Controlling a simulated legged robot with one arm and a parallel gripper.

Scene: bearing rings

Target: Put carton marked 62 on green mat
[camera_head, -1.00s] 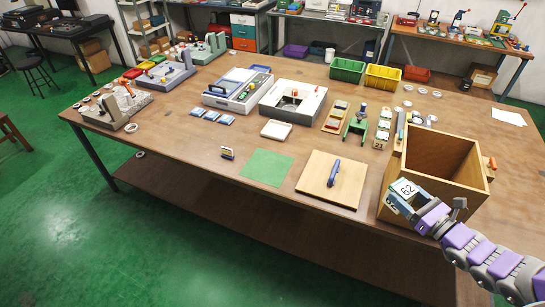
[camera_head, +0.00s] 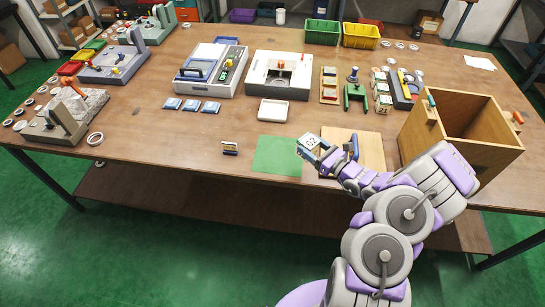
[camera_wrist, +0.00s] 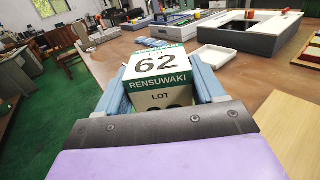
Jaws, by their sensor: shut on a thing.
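The carton marked 62 (camera_head: 311,142) is white with a green band. It also shows in the wrist view (camera_wrist: 157,65), its label reading 62 and RENSUWAKI. My gripper (camera_head: 318,150) is shut on it, with a blue finger on each side. The green mat (camera_head: 277,157) lies flat and bare near the table's front edge. In the head view the held carton appears at the mat's right edge, raised above the table. Its exact height is hard to tell.
A wooden board with a blue handle (camera_head: 368,150) lies right of the mat, partly behind my arm. A tall open wooden box (camera_head: 448,118) stands further right.

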